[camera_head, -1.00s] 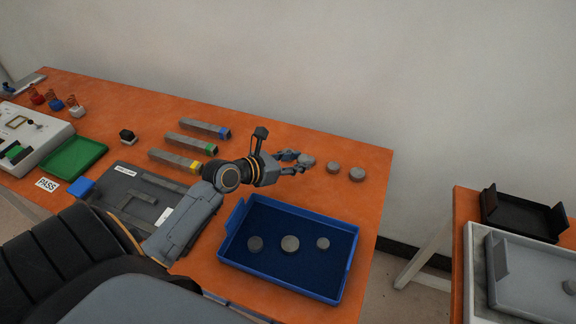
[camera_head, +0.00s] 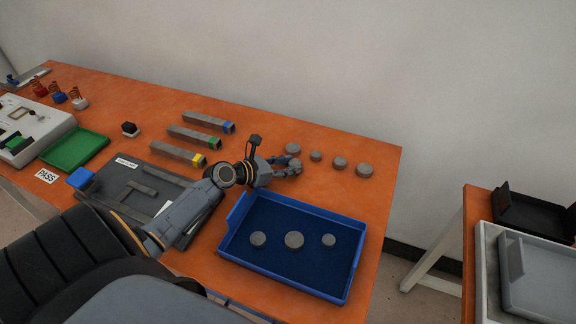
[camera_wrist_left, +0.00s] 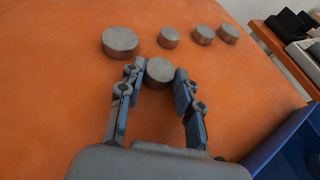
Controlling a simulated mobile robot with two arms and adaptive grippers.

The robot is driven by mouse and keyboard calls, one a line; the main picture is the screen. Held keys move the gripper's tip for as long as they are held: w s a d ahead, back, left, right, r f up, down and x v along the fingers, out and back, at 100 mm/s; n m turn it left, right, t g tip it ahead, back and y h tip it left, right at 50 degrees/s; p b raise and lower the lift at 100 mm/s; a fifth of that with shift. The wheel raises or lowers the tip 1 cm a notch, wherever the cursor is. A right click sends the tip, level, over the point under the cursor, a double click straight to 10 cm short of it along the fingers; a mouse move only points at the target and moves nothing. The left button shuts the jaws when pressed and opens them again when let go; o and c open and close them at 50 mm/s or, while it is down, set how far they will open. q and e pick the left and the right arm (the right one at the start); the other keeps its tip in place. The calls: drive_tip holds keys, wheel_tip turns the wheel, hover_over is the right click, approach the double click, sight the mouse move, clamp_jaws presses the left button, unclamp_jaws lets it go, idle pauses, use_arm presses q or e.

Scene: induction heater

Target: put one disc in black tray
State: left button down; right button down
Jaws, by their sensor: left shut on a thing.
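My left gripper (camera_head: 290,167) is shut on a grey disc (camera_wrist_left: 159,72), which sits between its two fingertips in the left wrist view. I cannot tell whether this disc is lifted or still touches the orange table. Several other grey discs stand in a row just beyond the gripper, with one disc (camera_head: 292,148) at the row's left end and another (camera_head: 364,170) at its right end. The black tray (camera_head: 535,218) is at the far right on a separate table. My right gripper is not in view.
A blue tray (camera_head: 232,236) holding three grey discs lies in front of the gripper. Several coloured-end bars (camera_head: 195,138) and a dark grey board (camera_head: 130,178) lie to the left. A grey tray (camera_head: 540,285) is in front of the black tray. A gap separates the two tables.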

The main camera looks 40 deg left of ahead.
use_arm(q)
drive_tip(key=c, duration=1.3)
unclamp_jaws()
drive_tip(key=shift+f, duration=0.1)
drive_tip(key=o, duration=0.4)
